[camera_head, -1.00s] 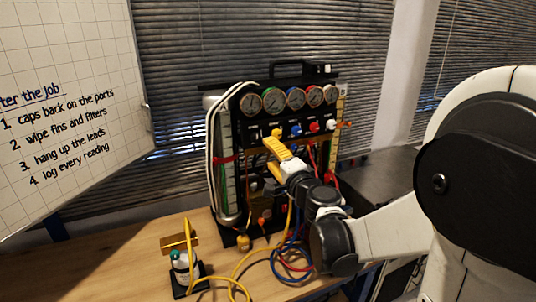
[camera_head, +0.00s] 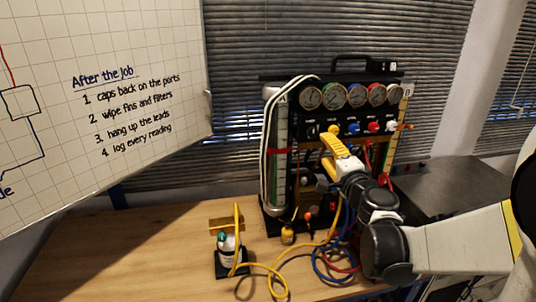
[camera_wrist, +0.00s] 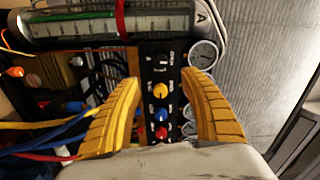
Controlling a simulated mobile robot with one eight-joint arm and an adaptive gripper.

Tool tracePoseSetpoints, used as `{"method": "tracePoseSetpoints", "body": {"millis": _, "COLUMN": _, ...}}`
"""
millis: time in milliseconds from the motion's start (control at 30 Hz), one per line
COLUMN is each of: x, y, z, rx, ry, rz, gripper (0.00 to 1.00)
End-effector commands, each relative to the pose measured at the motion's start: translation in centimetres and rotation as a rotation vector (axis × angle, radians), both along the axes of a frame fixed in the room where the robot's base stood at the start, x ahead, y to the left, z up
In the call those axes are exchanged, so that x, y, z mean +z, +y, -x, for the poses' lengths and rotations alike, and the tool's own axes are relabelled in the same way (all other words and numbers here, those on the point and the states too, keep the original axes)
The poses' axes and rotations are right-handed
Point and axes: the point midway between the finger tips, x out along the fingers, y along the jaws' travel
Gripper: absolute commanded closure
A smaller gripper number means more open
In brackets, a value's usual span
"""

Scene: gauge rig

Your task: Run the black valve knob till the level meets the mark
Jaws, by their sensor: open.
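The black valve knob (camera_wrist: 160,62) sits at the top of a row of coloured knobs on the rig's dark panel, in the wrist view. It shows small in the head view (camera_head: 312,131). The left sight tube (camera_head: 281,130), lettered A, carries a red band (camera_wrist: 120,18) around it. In the wrist view the tube (camera_wrist: 75,28) lies across the top; its liquid level is unclear. My gripper (camera_wrist: 158,84) is open and empty, its yellow fingers apart on either side of the knob row. In the head view my gripper (camera_head: 333,140) is in front of the panel.
Several round gauges (camera_head: 356,95) line the panel above the knobs. Yellow, blue and red hoses (camera_head: 330,262) loop over the wooden bench (camera_head: 110,250). A small bottle on a stand (camera_head: 229,250) is at front left. A whiteboard (camera_head: 100,110) hangs at the left.

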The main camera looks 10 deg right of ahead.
Motion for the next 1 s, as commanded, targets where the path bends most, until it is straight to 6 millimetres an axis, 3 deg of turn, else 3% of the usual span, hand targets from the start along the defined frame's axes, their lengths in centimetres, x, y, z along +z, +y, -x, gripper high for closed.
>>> {"method": "tracePoseSetpoints", "body": {"millis": 167, "x": 0.0, "y": 0.0, "z": -0.2, "rx": 0.0, "ry": 0.004, "rz": 0.111, "gripper": 0.48}}
{"method": "tracePoseSetpoints", "body": {"millis": 400, "x": 0.0, "y": 0.0, "z": -0.8, "rx": 0.001, "ry": 0.023, "rz": 0.659, "gripper": 0.48}}
{"method": "tracePoseSetpoints", "body": {"millis": 533, "x": 0.0, "y": 0.0, "z": -1.0, "rx": 0.0, "ry": 0.03, "rz": 0.86, "gripper": 0.48}}
{"method": "tracePoseSetpoints", "body": {"millis": 733, "x": 0.0, "y": -0.1, "z": -2.5, "rx": 0.0, "ry": 0.032, "rz": 0.93, "gripper": 0.48}}
{"method": "tracePoseSetpoints", "body": {"millis": 1000, "x": -0.1, "y": -0.2, "z": -7.9, "rx": 0.001, "ry": 0.031, "rz": 0.927, "gripper": 0.48}}
